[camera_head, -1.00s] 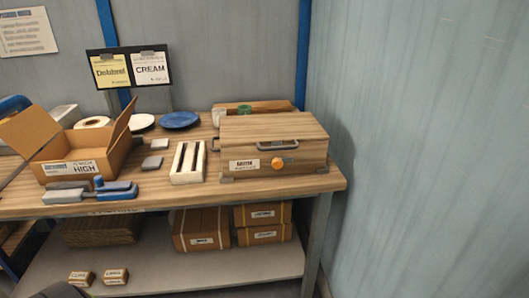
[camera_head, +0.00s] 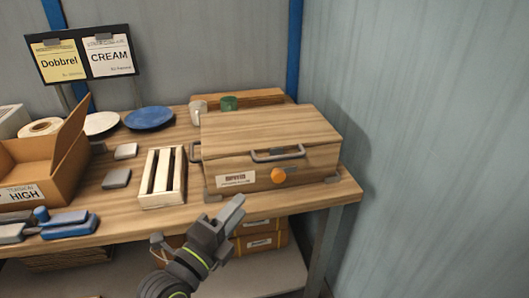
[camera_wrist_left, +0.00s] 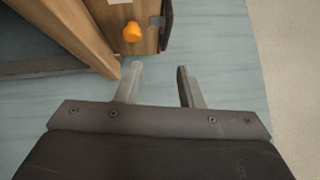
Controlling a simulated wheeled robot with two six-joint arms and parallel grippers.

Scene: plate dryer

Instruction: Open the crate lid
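The wooden crate (camera_head: 219,162) stands at the right end of the workbench. Its flat lid (camera_head: 268,130) is down, with a grey handle (camera_head: 278,154) at the front edge. An orange knob (camera_head: 278,176) and a white label are on the crate's front; the knob also shows in the left wrist view (camera_wrist_left: 132,31). My left gripper (camera_head: 231,212) is in front of and below the crate, apart from it. In the left wrist view its two fingers (camera_wrist_left: 157,84) are spread with nothing between them. My right gripper does not show.
A white slatted rack (camera_head: 162,178) stands left of the crate, with a cardboard box (camera_head: 68,158) farther left. A blue plate (camera_head: 149,118) and a cup (camera_head: 198,112) are behind. The bench's front edge (camera_head: 330,195) lies close to my left gripper. A wall is at right.

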